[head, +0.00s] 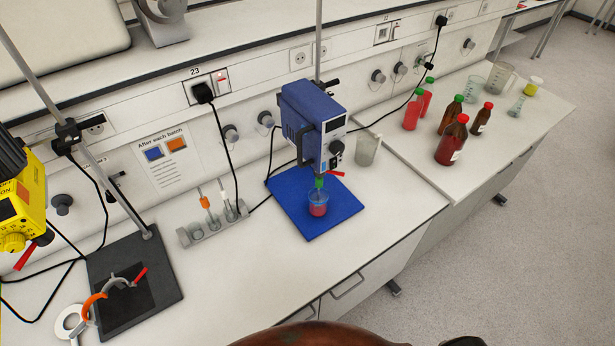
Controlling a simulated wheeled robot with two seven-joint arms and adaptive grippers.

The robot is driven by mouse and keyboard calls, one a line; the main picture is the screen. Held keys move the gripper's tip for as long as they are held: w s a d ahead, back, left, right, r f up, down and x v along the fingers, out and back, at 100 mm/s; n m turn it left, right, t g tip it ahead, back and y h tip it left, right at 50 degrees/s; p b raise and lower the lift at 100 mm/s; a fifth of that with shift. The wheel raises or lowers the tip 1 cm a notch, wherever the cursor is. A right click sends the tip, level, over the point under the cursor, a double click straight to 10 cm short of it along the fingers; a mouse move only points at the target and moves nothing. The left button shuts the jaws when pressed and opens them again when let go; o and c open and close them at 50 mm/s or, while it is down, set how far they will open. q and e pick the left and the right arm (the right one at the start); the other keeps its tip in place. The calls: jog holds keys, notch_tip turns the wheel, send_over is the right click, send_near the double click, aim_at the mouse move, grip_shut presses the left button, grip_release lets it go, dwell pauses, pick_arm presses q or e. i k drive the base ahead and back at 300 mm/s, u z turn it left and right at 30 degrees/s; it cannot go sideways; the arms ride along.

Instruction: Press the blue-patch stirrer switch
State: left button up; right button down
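A blue overhead stirrer (307,117) hangs on an upright rod above a blue mat (287,207) on the bench. Its front has a small display and a black knob (336,147). A red lever-like part (335,173) sticks out under its body; I cannot tell which control is the switch. Its green-collared shaft reaches down to a clear beaker (318,205) of red liquid on the mat. A yellow stirrer (23,205) is at the left edge, partly cut off, with a similar red lever (25,256). Neither of my grippers is in view.
A notice (165,152) with blue and orange patches is on the wall. A tube rack (213,224), a glass beaker (367,148) and a black stand base (134,283) are on the bench. Bottles (452,140) stand at right. The bench front before the mat is clear.

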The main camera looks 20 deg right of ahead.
aim_at(333, 160)
jog(key=u, duration=0.05)
jog(key=k, duration=0.55)
jog(key=z, duration=0.8)
jog(key=i, duration=0.5)
